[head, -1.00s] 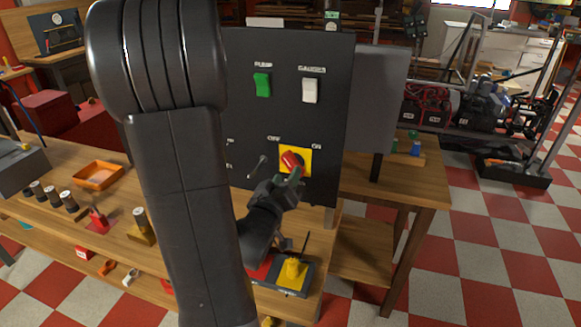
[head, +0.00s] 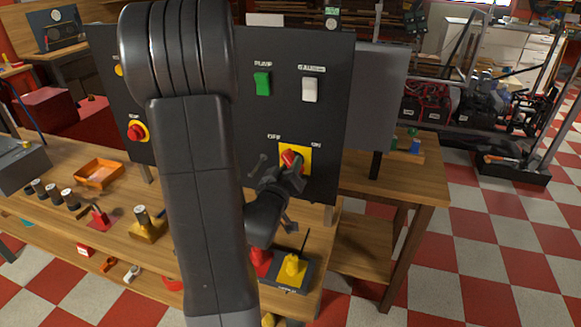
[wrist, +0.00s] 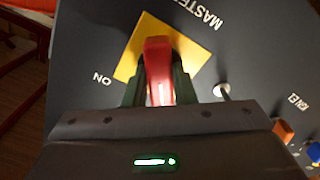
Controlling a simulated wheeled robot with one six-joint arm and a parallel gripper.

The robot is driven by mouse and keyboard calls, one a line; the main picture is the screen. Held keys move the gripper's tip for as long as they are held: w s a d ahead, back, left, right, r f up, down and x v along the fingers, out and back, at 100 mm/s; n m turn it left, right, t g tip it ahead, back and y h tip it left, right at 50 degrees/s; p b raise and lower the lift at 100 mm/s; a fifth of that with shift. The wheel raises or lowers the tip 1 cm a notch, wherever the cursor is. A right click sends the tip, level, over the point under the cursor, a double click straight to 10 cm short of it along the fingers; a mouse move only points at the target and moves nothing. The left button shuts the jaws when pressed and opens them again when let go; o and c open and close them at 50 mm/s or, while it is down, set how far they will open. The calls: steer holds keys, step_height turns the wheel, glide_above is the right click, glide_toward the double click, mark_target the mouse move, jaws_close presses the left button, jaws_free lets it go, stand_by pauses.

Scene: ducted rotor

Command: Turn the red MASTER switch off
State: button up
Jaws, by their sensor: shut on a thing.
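The red MASTER switch (head: 289,158) sits on a yellow square plate (head: 304,153) low on the dark panel (head: 330,125). OFF is printed above the plate on its left and ON on its right. In the wrist view the red handle (wrist: 159,70) stands out from the yellow plate (wrist: 190,50), with the MASTER and ON labels beside it. My gripper (head: 290,168) is at the switch. In the wrist view its two dark fingers (wrist: 158,82) lie on either side of the handle, closed on it. The handle's exact angle is partly hidden in the head view.
A green PUMP switch (head: 262,83) and a white GAUGES switch (head: 310,89) are higher on the panel. A red button (head: 136,131) is at left, and a small toggle lever (head: 257,165) is close left of my gripper. A yellow knob (head: 292,268) stands on the bench below.

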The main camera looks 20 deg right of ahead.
steer(key=shift+n+b, duration=0.6)
steer(key=shift+n, duration=0.5)
steer(key=o, duration=1)
steer(key=b+v, duration=0.1)
steer(key=v, duration=1.2)
steer(key=shift+s+a, duration=0.25)
steer(key=shift+s, duration=0.05)
